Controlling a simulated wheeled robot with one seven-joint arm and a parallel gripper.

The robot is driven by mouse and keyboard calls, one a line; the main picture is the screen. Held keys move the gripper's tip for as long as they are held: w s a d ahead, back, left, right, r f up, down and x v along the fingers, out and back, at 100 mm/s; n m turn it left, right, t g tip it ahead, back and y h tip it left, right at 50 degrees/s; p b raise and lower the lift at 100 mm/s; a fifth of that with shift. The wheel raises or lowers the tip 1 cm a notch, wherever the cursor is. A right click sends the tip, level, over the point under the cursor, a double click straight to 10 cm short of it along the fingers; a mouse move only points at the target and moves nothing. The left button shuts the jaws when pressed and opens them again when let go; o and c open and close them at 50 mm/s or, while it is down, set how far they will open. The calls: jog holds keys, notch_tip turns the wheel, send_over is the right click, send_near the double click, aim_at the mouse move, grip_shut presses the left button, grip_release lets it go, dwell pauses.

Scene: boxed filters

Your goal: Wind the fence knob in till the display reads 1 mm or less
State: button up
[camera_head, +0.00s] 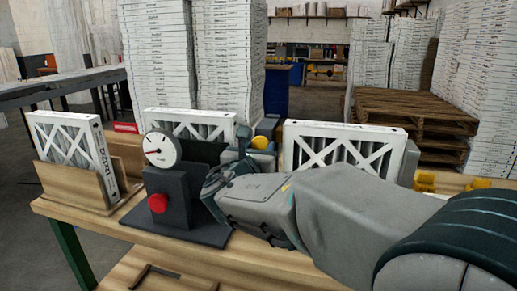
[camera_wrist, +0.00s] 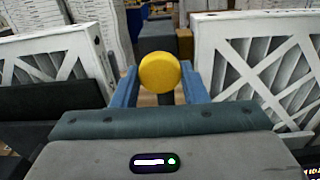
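A round yellow knob (camera_head: 262,142) shows just beyond my gripper (camera_head: 236,160) in the head view. In the wrist view the yellow knob (camera_wrist: 160,73) is centred between the two blue fingers of my gripper (camera_wrist: 160,80), which stand apart with thin gaps beside it; contact is not clear. A red knob (camera_head: 157,203) is on that block's front. Which knob is the fence knob is not marked, and the dial's figures are too small to read.
White-framed filters stand at left (camera_head: 72,140), middle (camera_head: 190,123) and right (camera_head: 345,147) on the wooden bench (camera_head: 190,262). The left one sits in a wooden holder (camera_head: 70,187). Tall stacks of boxes (camera_head: 160,60) and pallets (camera_head: 415,110) are behind. The bench's front strip is mostly clear.

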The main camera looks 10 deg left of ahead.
jog(key=shift+c, duration=0.7)
jog(key=shift+f+m+b, duration=0.2)
jog(key=shift+m+b, duration=0.1)
jog(key=shift+b, duration=0.25)
jog(key=shift+a+r+m+b, duration=0.1)
jog(key=shift+m+b, duration=5.5)
jog(key=shift+b, duration=1.85)
